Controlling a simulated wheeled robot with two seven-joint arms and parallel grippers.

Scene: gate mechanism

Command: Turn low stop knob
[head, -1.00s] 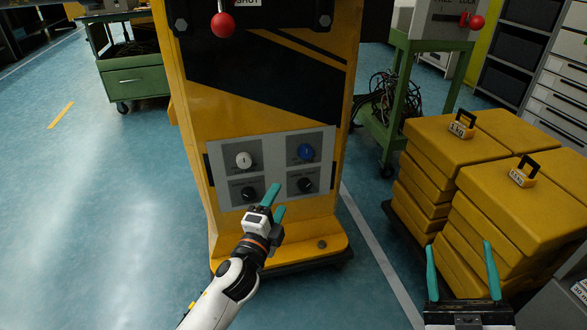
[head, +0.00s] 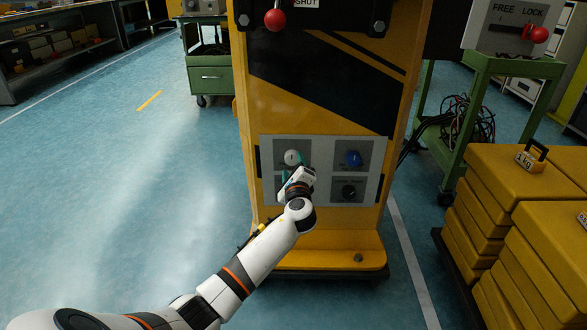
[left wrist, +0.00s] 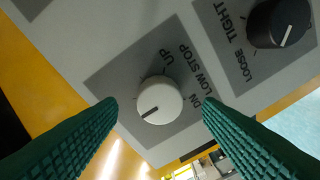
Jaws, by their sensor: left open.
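The low stop knob is a round white knob (left wrist: 159,100) on a dark grey square, marked UP, LOW STOP and DN in the left wrist view. Its black pointer line aims to the lower left in that view. It also shows as a white knob (head: 292,157) at the panel's upper left in the head view. My left gripper (head: 292,168) is at the panel. Its teal fingers are open, one on each side of the knob, with gaps visible in the left wrist view. My right gripper is out of view.
A black knob marked LOOSE and TIGHT (left wrist: 281,24) sits beside the white one. A blue knob (head: 354,159) and another black knob (head: 349,191) are on the panel's right. Yellow stacked blocks (head: 500,190) stand at the right. Floor at the left is clear.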

